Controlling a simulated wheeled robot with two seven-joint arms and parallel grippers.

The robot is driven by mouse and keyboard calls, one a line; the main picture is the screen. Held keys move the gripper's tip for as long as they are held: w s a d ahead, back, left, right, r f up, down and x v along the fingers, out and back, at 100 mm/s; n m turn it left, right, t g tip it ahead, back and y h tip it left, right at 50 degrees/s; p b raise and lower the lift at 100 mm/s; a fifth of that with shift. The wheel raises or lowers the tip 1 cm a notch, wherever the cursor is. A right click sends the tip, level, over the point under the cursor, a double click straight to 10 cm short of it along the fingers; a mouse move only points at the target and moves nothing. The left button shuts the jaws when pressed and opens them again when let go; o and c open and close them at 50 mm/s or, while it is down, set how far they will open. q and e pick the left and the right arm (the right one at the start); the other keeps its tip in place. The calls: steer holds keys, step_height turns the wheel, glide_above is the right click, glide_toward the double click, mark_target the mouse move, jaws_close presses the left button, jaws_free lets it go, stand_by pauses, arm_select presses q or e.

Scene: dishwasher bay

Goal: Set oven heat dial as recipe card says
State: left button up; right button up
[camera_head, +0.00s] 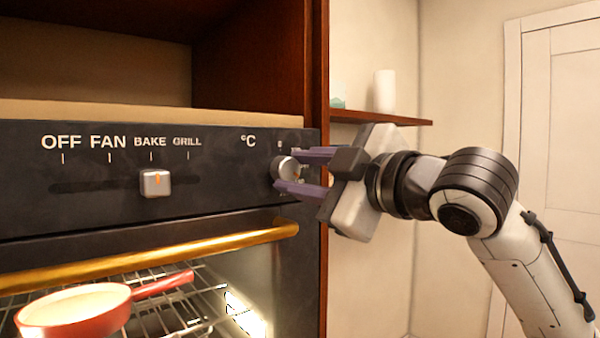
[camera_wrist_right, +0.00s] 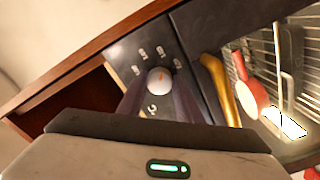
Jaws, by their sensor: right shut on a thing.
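The oven's heat dial (camera_head: 282,170) is a round silver knob at the right end of the black control panel, beside the °C mark. My right gripper (camera_head: 287,172) is shut on the dial, one purple finger above it and one below. In the right wrist view the dial (camera_wrist_right: 160,80) shows an orange mark on its face and sits between the two fingers (camera_wrist_right: 158,92). The numbers around it are too small and tilted to read surely. The recipe card is not in view. My left gripper is not in view.
A square mode knob (camera_head: 155,183) sits under BAKE. Below runs the brass oven handle (camera_head: 150,258), with a red pan (camera_head: 75,310) on the rack behind the glass. A wooden shelf (camera_head: 395,119) with a white cup (camera_head: 384,91) is behind my right gripper.

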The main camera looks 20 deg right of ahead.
stand_by(0.3)
steer(key=o, duration=1)
steer(key=shift+o, duration=0.2)
steer(key=b+v, duration=0.2)
steer(key=v, duration=0.8)
steer(key=shift+s, duration=0.15)
